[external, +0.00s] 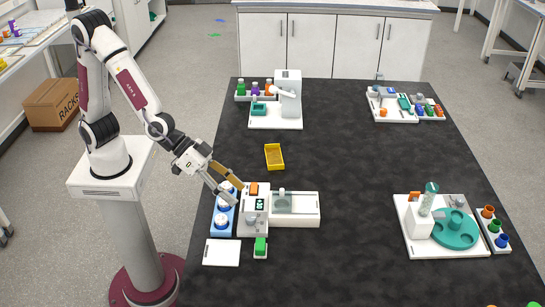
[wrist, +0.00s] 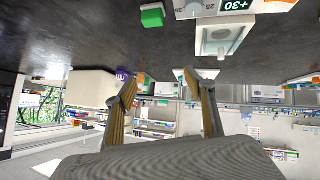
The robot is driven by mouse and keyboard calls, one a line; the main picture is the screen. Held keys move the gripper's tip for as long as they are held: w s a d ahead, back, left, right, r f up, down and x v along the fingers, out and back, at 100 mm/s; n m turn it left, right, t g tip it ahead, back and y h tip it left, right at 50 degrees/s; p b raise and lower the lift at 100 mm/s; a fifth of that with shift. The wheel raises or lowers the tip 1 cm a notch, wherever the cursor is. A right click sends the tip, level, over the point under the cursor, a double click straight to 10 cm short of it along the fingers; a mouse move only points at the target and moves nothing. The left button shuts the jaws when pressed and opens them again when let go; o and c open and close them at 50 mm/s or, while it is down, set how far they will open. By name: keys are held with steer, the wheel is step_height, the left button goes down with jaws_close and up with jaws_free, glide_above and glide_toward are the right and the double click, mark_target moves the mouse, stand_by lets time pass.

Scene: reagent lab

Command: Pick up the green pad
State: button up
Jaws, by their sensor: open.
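The green pad (external: 260,246) is a small bright green block on a white base at the near end of the white device, left of the black table's middle. It also shows at the top of the wrist view (wrist: 152,16), beyond and above the fingertips there. My gripper (external: 237,195) is open and empty. It is near the blue rack and the device's display, farther back than the green pad and apart from it. Its two tan fingers are spread in the wrist view (wrist: 160,78).
The white device (external: 256,224) has a display and an orange block. A blue rack (external: 213,228) with white-topped items stands left of it, with a white plate (external: 222,252) in front. A yellow tray (external: 274,157) lies behind.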

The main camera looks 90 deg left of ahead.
steer(key=w+d+f+t+y, duration=0.1)
steer(key=w+d+f, duration=0.1)
steer(key=d+f, duration=0.35)
steer(key=t+y, duration=0.1)
steer(key=y, duration=0.1)
glide_toward(260, 243)
steer(key=shift+x, duration=1.05)
steer(key=shift+s+f, duration=0.1)
steer(key=shift+f, duration=0.35)
steer(key=shift+x, duration=1.3)
steer(key=shift+r+x, duration=0.15)
steer(key=shift+x, duration=1.15)
steer(key=shift+r+x, duration=0.15)
steer(key=shift+x, duration=1.15)
steer(key=c, duration=1.2)
